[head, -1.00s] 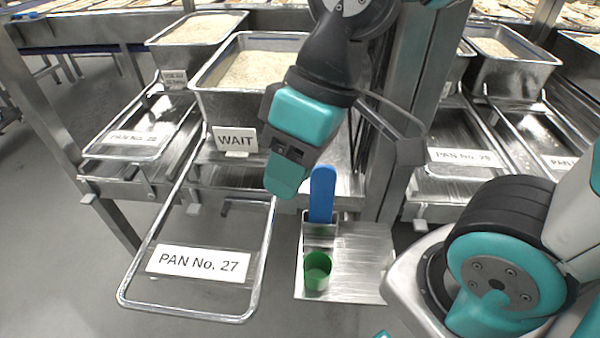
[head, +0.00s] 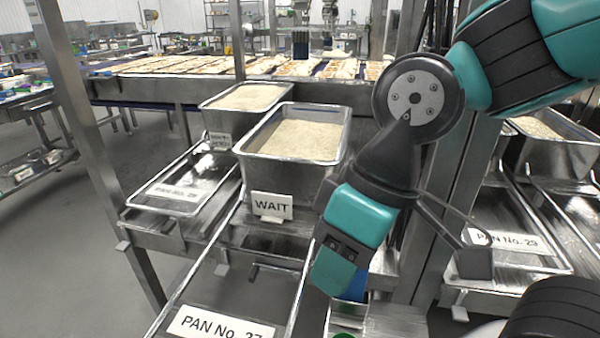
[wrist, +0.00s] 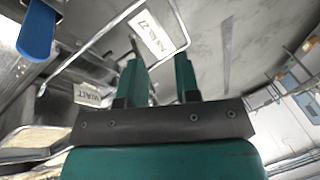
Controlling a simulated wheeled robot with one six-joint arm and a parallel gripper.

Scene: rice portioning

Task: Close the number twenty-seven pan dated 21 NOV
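The clear lid or slide frame labelled PAN No. 27 (head: 262,285) extends forward from below a metal rice pan (head: 285,172); its lower end is cut off in the head view. Its label also shows in the wrist view (wrist: 157,32). The pan is uncovered, full of pale rice, with a WAIT sign (head: 271,206) at its front; the sign shows in the wrist view (wrist: 90,95). I see no readable date. My gripper (head: 332,282) is right of the frame and in front of the blue handle. In the wrist view its two fingers (wrist: 157,82) are apart with nothing between them.
A blue handle (head: 355,284) stands in a metal holder (head: 347,318) right of the frame; it also shows in the wrist view (wrist: 38,30). Another rice pan (head: 238,103) and frame (head: 170,193) stand to the left. A PAN No. 29 frame (head: 490,205) is at right.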

